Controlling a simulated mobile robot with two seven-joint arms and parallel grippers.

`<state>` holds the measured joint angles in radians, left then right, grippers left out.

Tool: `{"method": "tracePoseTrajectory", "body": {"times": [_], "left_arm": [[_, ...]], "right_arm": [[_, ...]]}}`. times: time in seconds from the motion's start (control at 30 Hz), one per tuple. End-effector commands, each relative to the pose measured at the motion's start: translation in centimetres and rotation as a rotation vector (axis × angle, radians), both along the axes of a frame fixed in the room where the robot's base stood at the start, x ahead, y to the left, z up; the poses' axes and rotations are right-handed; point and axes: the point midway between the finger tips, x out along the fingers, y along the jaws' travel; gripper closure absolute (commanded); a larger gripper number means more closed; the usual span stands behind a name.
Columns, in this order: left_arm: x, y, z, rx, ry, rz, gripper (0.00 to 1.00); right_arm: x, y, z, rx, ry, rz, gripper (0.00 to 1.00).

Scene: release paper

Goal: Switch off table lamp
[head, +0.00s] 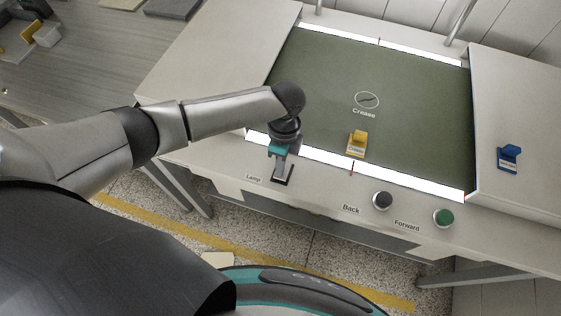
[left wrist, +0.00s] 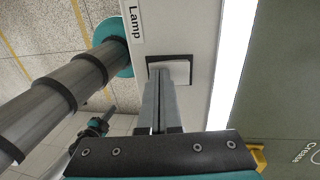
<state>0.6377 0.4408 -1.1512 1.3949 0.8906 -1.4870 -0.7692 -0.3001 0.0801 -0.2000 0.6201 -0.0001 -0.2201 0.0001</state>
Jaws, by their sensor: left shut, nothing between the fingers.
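The lamp switch (head: 287,181) is a pale rocker in a dark rectangular frame on the front panel, beside the "Lamp" label (head: 254,178). In the left wrist view the switch (left wrist: 181,69) lies just beyond my fingertips. My left gripper (head: 277,174) points down over it, shut and empty. In the left wrist view its fingers (left wrist: 158,78) overlap the switch's lower edge; I cannot tell whether they touch it. The fingers hide part of the switch. Bright white strips (head: 421,180) border the green work surface (head: 330,80) and look lit. My right gripper is not in view.
A black Back button (head: 382,200) and a green Forward button (head: 443,217) sit right of the switch. A blue block (head: 510,157) is on the right side panel. A grey table stands at the upper left.

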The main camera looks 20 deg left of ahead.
Motion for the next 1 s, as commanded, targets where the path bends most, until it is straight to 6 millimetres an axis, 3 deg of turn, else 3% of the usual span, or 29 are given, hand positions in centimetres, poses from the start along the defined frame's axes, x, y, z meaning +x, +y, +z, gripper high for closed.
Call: {"method": "tracePoseTrajectory", "body": {"times": [0.27, 0.53, 1.0], "left_arm": [[-0.3, 0.0, -0.2, 0.000, -0.044, 0.001, 1.00], [-0.1, 0.0, -0.4, 0.000, -0.042, 0.002, 1.00], [1.5, 0.0, 0.0, -0.001, -0.045, 0.003, 1.00]], "right_arm": [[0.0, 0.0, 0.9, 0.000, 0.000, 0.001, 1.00], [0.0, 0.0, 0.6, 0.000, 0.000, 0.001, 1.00], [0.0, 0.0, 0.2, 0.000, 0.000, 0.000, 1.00]]}}
